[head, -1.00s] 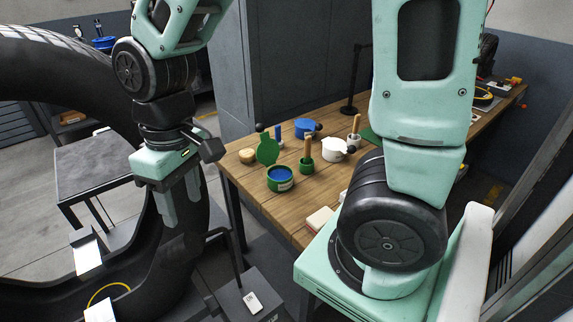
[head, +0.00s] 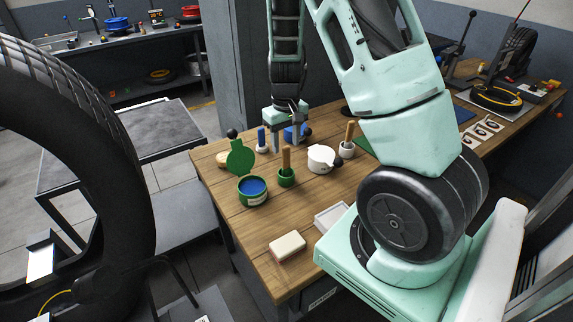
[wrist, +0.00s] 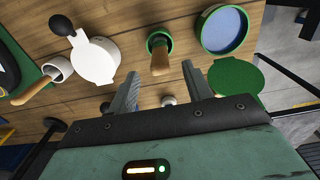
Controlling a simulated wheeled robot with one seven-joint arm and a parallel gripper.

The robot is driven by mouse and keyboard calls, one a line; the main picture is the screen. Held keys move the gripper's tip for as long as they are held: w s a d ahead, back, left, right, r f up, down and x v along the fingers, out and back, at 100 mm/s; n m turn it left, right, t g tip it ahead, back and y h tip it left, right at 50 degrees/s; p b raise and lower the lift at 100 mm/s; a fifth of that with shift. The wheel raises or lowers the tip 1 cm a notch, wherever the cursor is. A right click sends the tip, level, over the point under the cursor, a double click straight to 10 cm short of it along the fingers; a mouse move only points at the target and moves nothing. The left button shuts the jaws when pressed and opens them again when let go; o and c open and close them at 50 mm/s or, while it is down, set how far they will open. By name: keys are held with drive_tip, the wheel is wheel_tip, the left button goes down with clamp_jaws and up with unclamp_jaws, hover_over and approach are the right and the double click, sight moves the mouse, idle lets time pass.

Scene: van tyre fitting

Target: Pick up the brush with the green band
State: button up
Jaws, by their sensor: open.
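A brush with a wooden handle (head: 286,159) stands upright in a small green cup (head: 286,178) on the wooden bench. I cannot tell a green band on the brush apart from the green cup. In the wrist view the handle (wrist: 160,62) points toward me, just ahead of the gap between the fingers, with the green cup (wrist: 151,43) around its base. My gripper (head: 290,146) is open and empty, its fingers pointing down behind the brush. It also shows in the wrist view (wrist: 160,87). A second wooden-handled brush (head: 349,132) stands in a white cup (head: 346,149).
A white pot (head: 320,159) stands to the right. A blue-and-white item (head: 262,139) is near my gripper. A pale block (head: 287,246) lies in front.

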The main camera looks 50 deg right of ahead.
sight(286, 168)
drive_tip(key=shift+f+p, duration=0.8)
drive_tip(key=shift+f, duration=2.95)
drive_tip(key=c, duration=1.1)
